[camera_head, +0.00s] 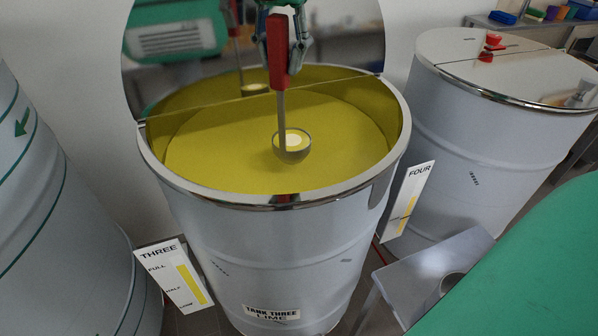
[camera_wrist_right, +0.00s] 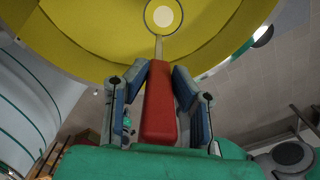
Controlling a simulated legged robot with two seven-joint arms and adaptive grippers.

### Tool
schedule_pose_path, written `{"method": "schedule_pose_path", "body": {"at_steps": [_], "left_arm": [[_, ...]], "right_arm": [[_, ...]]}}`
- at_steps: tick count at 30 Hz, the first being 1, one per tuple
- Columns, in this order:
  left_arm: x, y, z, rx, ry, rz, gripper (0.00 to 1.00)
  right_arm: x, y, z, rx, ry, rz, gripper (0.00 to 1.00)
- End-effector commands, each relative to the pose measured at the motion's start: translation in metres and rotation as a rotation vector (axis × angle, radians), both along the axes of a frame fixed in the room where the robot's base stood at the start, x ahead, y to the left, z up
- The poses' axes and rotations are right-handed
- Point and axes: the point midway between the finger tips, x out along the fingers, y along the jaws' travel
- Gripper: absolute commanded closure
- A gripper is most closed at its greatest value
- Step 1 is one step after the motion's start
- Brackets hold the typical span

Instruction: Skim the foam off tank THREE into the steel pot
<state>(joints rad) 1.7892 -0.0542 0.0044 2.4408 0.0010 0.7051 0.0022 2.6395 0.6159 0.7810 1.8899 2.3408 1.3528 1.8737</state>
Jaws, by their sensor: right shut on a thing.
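Tank THREE (camera_head: 270,240) stands in the middle of the head view, a white drum with its hinged mirror-like lid half raised at the back. Yellow liquid (camera_head: 215,150) fills it to below the rim. My right gripper (camera_head: 281,60) is shut on the red handle of a ladle (camera_head: 279,48), which hangs upright over the tank. The ladle's steel bowl (camera_head: 291,154) is at the liquid and holds something pale; whether it touches is unclear. In the wrist view the right gripper (camera_wrist_right: 158,72) grips the red handle (camera_wrist_right: 159,105). My left gripper is not in view.
Tank FOUR (camera_head: 480,140) stands at the right, its lid closed with a red handle on top. A grey stand (camera_head: 405,290) at lower right bears a round dark opening, possibly the steel pot, partly hidden. Level gauges (camera_head: 175,275) flank the tank. Another tank (camera_head: 40,200) is at left.

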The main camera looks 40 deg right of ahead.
Motion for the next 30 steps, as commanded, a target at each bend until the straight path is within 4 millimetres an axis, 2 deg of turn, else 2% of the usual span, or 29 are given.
{"method": "schedule_pose_path", "body": {"at_steps": [8,22,30], "left_arm": [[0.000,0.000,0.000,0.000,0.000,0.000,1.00],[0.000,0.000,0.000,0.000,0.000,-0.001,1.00],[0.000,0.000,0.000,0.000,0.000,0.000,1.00]], "right_arm": [[0.001,-0.004,0.016,0.004,-0.001,-0.003,1.00],[0.000,0.004,0.046,-0.002,-0.001,-0.002,1.00],[0.000,-0.002,0.062,0.002,-0.001,-0.002,1.00]]}}
